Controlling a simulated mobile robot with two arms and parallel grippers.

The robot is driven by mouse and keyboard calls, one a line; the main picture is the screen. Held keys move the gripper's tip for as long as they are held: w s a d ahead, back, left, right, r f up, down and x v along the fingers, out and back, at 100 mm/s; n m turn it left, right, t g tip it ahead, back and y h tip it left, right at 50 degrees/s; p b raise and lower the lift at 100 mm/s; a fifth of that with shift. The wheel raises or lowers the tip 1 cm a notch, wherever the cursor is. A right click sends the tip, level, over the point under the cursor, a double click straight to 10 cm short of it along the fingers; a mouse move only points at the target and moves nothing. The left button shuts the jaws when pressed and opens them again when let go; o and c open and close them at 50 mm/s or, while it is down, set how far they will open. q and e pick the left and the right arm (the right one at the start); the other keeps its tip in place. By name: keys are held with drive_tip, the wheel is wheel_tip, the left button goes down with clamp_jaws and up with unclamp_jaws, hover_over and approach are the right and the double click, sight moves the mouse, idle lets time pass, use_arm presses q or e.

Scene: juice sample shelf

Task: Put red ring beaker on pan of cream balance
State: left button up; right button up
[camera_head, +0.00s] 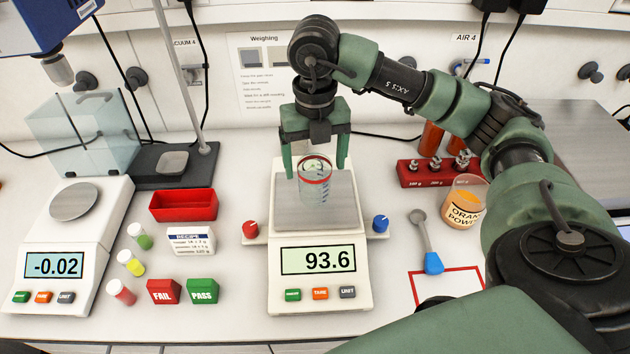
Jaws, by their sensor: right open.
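The beaker with the red ring (315,181) stands upright on the square metal pan (338,212) of the cream balance (319,290). The balance display reads 93.6. My right gripper (315,168) is above the pan, pointing down, with its green fingers apart on both sides of the beaker's upper part. The fingers look clear of the glass, though contact is hard to judge from here. The left gripper is not in view.
A second balance (58,240) reading -0.02 stands at the left. A red tray (183,205), small capped vials and FAIL and PASS blocks lie between the balances. At right are a red weight block (436,174), an orange powder beaker (463,204) and a blue-handled spoon (427,243).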

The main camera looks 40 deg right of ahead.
wheel_tip(320, 180, up, 6)
drive_tip(key=shift+f, duration=0.1)
idle(0.6)
